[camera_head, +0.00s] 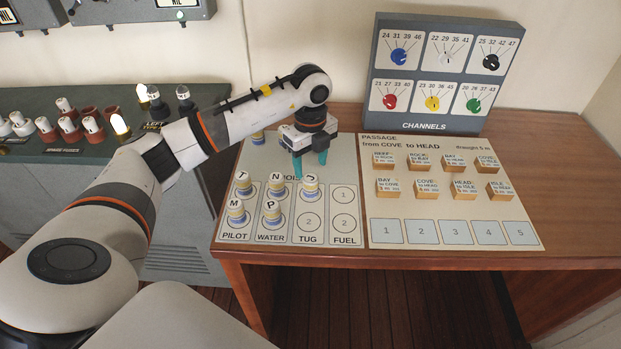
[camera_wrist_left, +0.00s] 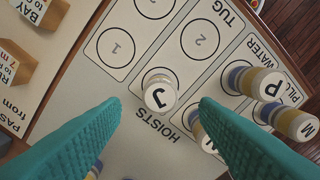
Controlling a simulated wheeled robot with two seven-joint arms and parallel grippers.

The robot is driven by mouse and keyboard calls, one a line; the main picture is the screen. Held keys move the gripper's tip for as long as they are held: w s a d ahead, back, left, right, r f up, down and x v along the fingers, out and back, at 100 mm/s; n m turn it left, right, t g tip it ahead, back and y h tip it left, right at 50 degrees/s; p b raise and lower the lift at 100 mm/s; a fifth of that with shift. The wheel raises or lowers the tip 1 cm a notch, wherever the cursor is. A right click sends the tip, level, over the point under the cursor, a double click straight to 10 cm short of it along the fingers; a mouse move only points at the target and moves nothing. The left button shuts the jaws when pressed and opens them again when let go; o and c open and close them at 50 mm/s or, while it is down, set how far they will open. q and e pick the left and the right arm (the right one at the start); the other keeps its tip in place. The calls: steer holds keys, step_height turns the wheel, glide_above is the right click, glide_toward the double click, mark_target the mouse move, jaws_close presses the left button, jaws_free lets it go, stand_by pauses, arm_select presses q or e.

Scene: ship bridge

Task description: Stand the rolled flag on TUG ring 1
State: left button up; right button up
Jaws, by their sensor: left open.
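A short rolled flag with a white cap lettered J (camera_wrist_left: 160,92) stands upright on the upper TUG ring, ring 1, of the hoist board (camera_head: 345,237). In the head view this flag (camera_head: 311,190) shows just below my left gripper (camera_head: 310,174). The left gripper is open, pointing down, with its teal fingers above the flag. In the left wrist view the cap lies between and beyond the two fingertips (camera_wrist_left: 160,102), apart from both. The flag hides most of ring 1. TUG ring 2 (camera_head: 310,222) is bare. My right gripper is out of view.
Flags T (camera_head: 242,184), M (camera_head: 236,213), N (camera_head: 277,188) and P (camera_head: 271,213) stand on the PILOT and WATER rings. Both FUEL rings (camera_head: 345,195) are bare. Another flag (camera_head: 258,138) stands at the board's back. Wooden blocks (camera_head: 426,188) sit on the passage board, right.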

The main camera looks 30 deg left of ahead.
mark_target(310, 178)
arm_select(q)
steer(key=shift+r, duration=2.35)
steer(key=shift+f, duration=0.1)
